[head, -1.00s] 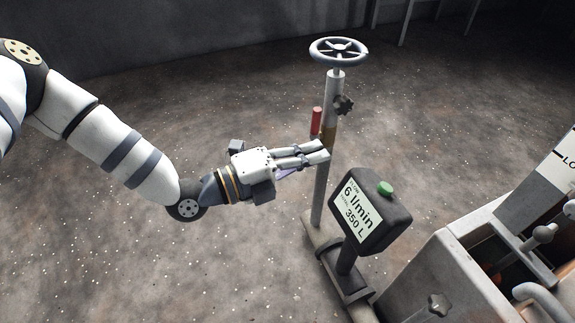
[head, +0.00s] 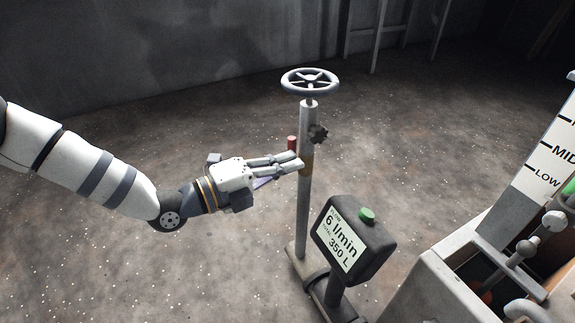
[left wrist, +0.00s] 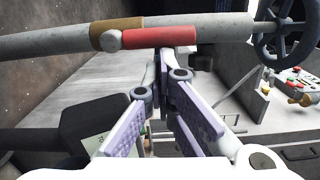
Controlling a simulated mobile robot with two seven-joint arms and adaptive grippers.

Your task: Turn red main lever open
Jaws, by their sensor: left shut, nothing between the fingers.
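The red main lever (head: 292,143) lies alongside the upright grey pipe (head: 304,210), next to a brown band (head: 306,165). Only its upper end shows in the head view, above my fingers. In the left wrist view the lever (left wrist: 160,38) runs parallel to the pipe (left wrist: 60,43). My left gripper (head: 297,161) is shut and empty, with its fingertips close to the lever and the pipe. In the left wrist view the fingertips (left wrist: 164,58) are at the middle of the lever's edge; I cannot tell whether they touch. My right gripper is not in view.
A handwheel (head: 310,81) tops the pipe, with a dark knob (head: 318,134) below it. A flow display (head: 346,240) with a green button stands in front of the pipe. A grey machine (head: 440,285) is at the right. The floor to the left is clear.

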